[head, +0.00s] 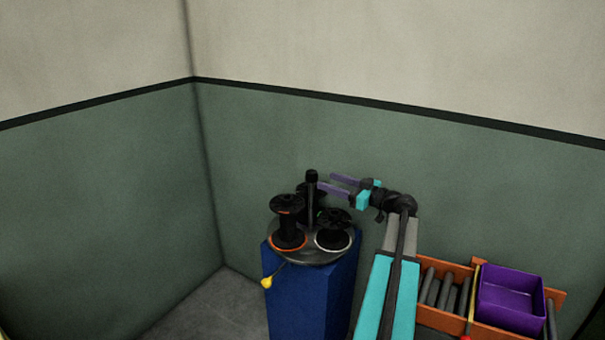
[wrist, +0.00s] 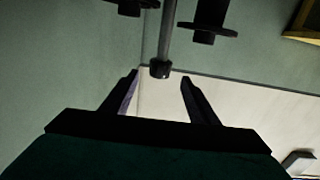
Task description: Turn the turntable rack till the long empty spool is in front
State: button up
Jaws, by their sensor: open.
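The turntable rack is a round grey disc (head: 312,258) on a blue pedestal (head: 310,300) in the head view, with a dark centre post (head: 311,196). A tall black spool (head: 288,222) with a bare-looking core stands on an orange ring at front left. A shorter black spool (head: 337,216) stands on a white ring at front right. Another spool behind the post is mostly hidden. A yellow knob (head: 267,282) sticks out at the disc's front left. My gripper (head: 326,181) is open and empty near the post top. In the wrist view, the post tip (wrist: 160,69) appears between the fingertips (wrist: 159,80); contact cannot be told.
Right of the pedestal, an orange crate (head: 440,319) holds dark grey rods (head: 432,290). A purple bin (head: 510,299) stands beside them. Green and cream walls meet in a corner behind the rack. Bare floor (head: 215,310) shows left of the pedestal.

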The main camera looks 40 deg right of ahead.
jog(key=w+a+p, duration=0.2)
jog(key=w+p, duration=0.1)
jog(key=w, duration=0.9)
jog(key=shift+a, duration=0.2)
jog(key=shift+c, duration=0.4)
grip_shut()
jog(key=shift+a, duration=0.2)
